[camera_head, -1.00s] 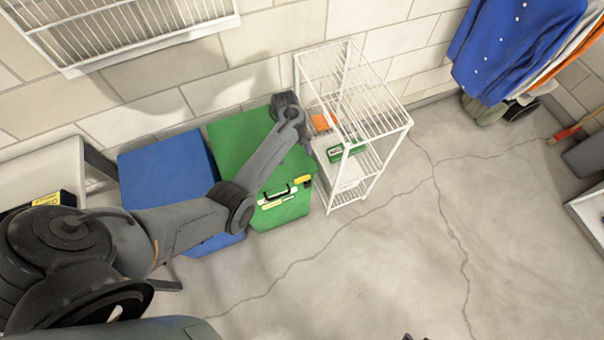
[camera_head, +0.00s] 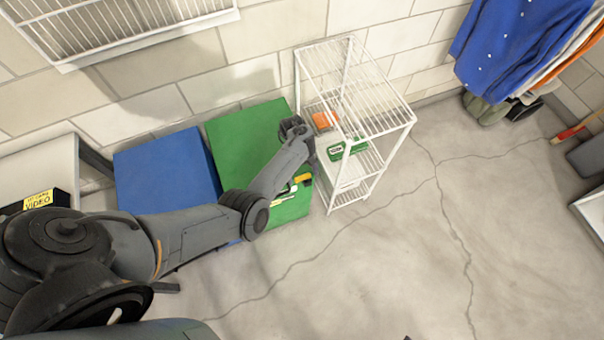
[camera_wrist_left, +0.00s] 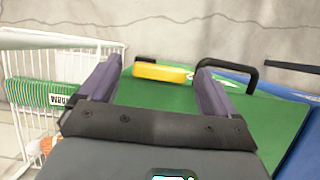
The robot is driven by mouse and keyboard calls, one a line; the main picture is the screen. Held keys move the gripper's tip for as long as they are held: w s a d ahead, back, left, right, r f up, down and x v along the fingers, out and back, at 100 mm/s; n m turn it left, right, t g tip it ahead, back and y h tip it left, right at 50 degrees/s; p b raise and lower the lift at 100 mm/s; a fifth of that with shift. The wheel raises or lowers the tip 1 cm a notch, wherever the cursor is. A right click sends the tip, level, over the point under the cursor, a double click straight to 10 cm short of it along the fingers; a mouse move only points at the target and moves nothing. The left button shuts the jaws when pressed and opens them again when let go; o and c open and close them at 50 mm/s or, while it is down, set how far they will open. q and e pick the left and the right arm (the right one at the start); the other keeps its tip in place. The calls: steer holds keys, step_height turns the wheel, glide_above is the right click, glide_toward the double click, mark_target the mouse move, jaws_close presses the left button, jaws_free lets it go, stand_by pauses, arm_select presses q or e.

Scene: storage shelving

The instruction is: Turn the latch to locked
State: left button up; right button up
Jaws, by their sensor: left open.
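The green box (camera_head: 235,140) stands on the floor between the blue box and the white wire rack. Its yellow latch (camera_head: 301,179) shows at the front edge, partly behind my left arm. In the left wrist view, the yellow latch (camera_wrist_left: 165,72) is a bar with a dark end, lying roughly along the far edge of the green lid (camera_wrist_left: 245,108). A black handle (camera_wrist_left: 232,64) is to its right. My left gripper (camera_wrist_left: 155,64) is open, with its purple fingers apart on either side of the latch in the picture. Contact cannot be told. My right gripper is not in view.
The white wire rack (camera_head: 354,90) stands close on the right of the green box, holding a green case (camera_head: 348,149) and an orange item (camera_head: 324,121). The blue box (camera_head: 165,172) is on the left. The floor in front is clear.

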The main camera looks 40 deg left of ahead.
arm_select(q)
steer(key=shift+f, duration=0.15)
steer(key=c, duration=1.1)
steer(key=shift+o, duration=0.2)
